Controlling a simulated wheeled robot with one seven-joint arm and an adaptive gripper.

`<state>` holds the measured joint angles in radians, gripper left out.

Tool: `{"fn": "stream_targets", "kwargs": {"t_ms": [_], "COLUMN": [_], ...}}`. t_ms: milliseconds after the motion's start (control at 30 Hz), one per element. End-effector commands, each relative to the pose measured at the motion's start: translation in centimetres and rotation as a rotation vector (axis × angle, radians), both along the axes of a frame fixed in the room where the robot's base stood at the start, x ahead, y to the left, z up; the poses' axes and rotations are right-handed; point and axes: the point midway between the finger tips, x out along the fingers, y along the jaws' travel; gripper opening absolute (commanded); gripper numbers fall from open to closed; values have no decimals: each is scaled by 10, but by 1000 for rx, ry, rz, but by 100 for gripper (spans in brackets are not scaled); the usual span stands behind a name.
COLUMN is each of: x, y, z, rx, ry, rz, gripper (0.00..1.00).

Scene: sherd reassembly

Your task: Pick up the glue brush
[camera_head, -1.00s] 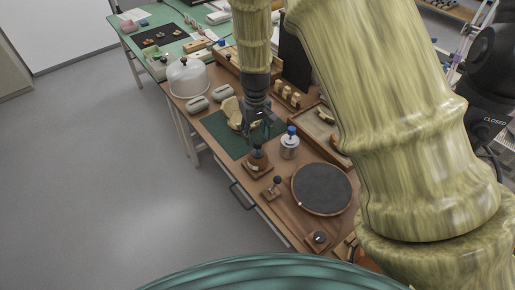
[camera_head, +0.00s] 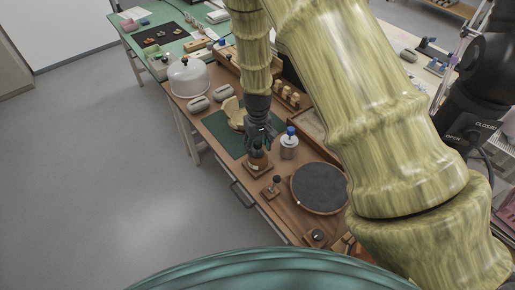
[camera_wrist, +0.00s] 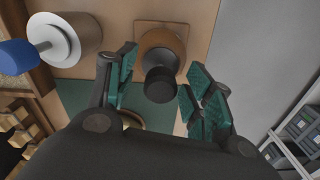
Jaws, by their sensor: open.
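The glue brush appears to be the dark, round-topped handle (camera_wrist: 160,86) standing in a brown glue pot (camera_wrist: 158,42). The pot is also in the head view (camera_head: 257,161), on a small square wooden base (camera_head: 257,171) at the table's near-left side. My gripper (camera_wrist: 162,88) is open, with its green-padded fingers on either side of the dark handle. In the head view my gripper (camera_head: 260,142) is just above the pot. I cannot tell whether a finger touches the handle. The bristles are hidden in the pot.
A white jar with a blue top (camera_head: 289,145) stands close to the right of the pot. A small black-knobbed tool on a wooden base (camera_head: 273,186) and a round dark turntable (camera_head: 318,188) are nearer. A green mat (camera_head: 218,127) with a tan sherd piece (camera_head: 234,112) lies behind.

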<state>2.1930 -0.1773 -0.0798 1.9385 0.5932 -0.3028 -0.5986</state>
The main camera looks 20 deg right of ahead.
Motion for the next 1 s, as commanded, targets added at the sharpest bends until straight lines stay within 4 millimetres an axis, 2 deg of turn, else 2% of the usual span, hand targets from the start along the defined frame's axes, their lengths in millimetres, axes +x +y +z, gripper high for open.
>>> {"fn": "stream_targets", "kwargs": {"t_ms": [233, 467, 833, 1000], "x": [0, 0, 0, 1], "y": [0, 0, 0, 0], "z": [-1, -1, 1, 10], "rx": [0, 0, 0, 1], "ry": [0, 0, -1, -2], "rz": [0, 0, 0, -1], "gripper": [52, 11, 11, 11]}}
